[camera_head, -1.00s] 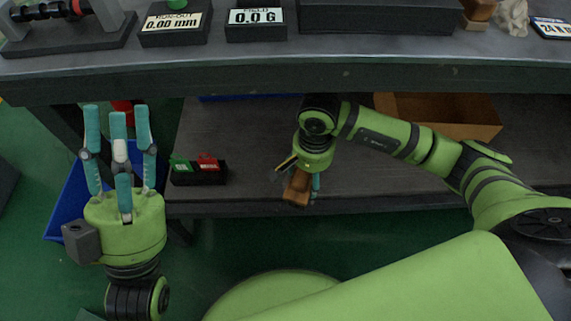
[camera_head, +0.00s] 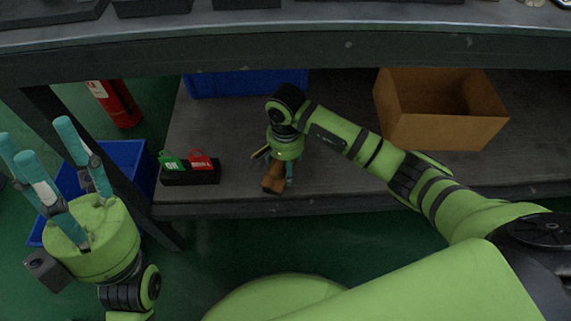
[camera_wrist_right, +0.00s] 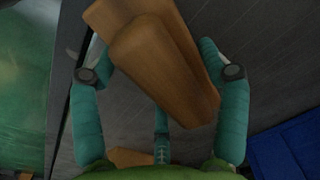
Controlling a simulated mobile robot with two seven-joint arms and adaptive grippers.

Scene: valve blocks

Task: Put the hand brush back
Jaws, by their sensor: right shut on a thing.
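The hand brush (camera_head: 273,178) shows as a brown wooden piece in my right gripper (camera_head: 277,166), just above the lower shelf (camera_head: 340,186) near its front edge. In the right wrist view the brush's wooden body (camera_wrist_right: 160,62) lies slanted between the teal fingers of my right gripper (camera_wrist_right: 160,88). I cannot make out its bristles. Another bit of wood (camera_wrist_right: 130,157) shows low in that view; I cannot tell whether it belongs to the brush. My left gripper (camera_head: 47,152) is open and empty at the left, its fingers spread and pointing up, away from the brush.
A black holder (camera_head: 190,177) with green and red tags stands left of my right gripper. A blue bin (camera_head: 245,84) and an open cardboard box (camera_head: 440,132) are farther back on the shelf. The bench top (camera_head: 300,40) hangs above. A blue crate (camera_head: 128,165) and red extinguisher (camera_head: 115,103) stand left.

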